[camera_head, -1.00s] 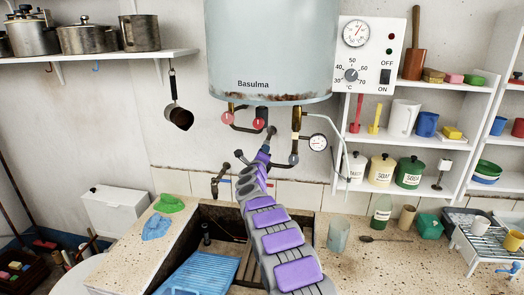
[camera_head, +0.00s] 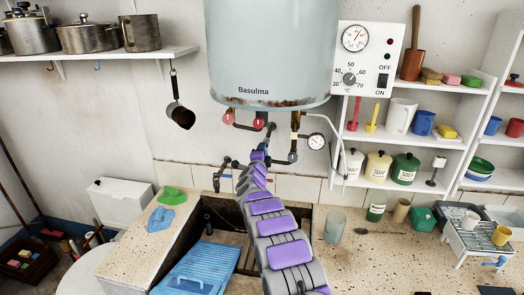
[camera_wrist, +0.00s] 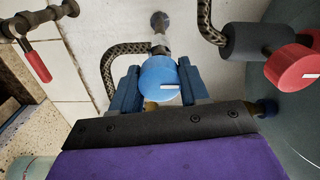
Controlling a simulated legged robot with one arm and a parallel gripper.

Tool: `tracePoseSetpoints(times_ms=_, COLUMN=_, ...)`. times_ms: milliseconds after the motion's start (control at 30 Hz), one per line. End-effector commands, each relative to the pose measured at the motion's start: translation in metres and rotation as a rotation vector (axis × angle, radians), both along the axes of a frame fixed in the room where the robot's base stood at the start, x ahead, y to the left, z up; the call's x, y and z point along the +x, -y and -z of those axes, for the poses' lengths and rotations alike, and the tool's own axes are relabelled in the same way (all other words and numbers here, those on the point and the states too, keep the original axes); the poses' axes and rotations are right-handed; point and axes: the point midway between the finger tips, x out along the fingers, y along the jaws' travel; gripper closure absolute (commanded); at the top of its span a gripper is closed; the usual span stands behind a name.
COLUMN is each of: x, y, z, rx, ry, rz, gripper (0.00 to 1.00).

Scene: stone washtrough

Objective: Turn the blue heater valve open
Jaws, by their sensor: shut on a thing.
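The blue heater valve (camera_wrist: 158,74) is a round blue knob with a short white mark, near the centre of the wrist view. My gripper (camera_wrist: 157,84) has one dark blue finger on each side of the knob and is shut on it. The mark lies roughly level in that view. In the head view my purple and grey arm reaches up below the white heater tank (camera_head: 270,50), and I cannot make out the blue knob there.
Red valve knobs (camera_head: 229,118) hang under the tank; one red knob (camera_wrist: 292,66) is close by at right in the wrist view. A braided hose (camera_wrist: 112,64) runs beside the gripper. A gauge (camera_head: 316,142) hangs right of the arm. The stone trough lies below.

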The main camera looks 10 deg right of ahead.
Motion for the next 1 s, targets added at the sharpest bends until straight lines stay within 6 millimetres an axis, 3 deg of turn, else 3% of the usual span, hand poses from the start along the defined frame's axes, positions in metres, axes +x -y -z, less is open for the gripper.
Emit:
tracePoseSetpoints(times_ms=467, x=0.0000, y=-0.0024, z=0.0004, rx=-0.013, ry=-0.005, rz=-0.004, gripper=0.86)
tracePoseSetpoints(times_ms=500, x=0.0001, y=-0.0023, z=0.0004, rx=-0.012, ry=-0.005, rz=-0.004, gripper=0.53)
tracePoseSetpoints(times_ms=733, x=0.0001, y=-0.0003, z=-0.0001, rx=-0.011, ry=-0.004, rz=-0.002, gripper=0.31)
tracePoseSetpoints(times_ms=1000, x=-0.0002, y=0.0020, z=-0.0002, rx=-0.009, ry=-0.004, rz=-0.001, gripper=0.30)
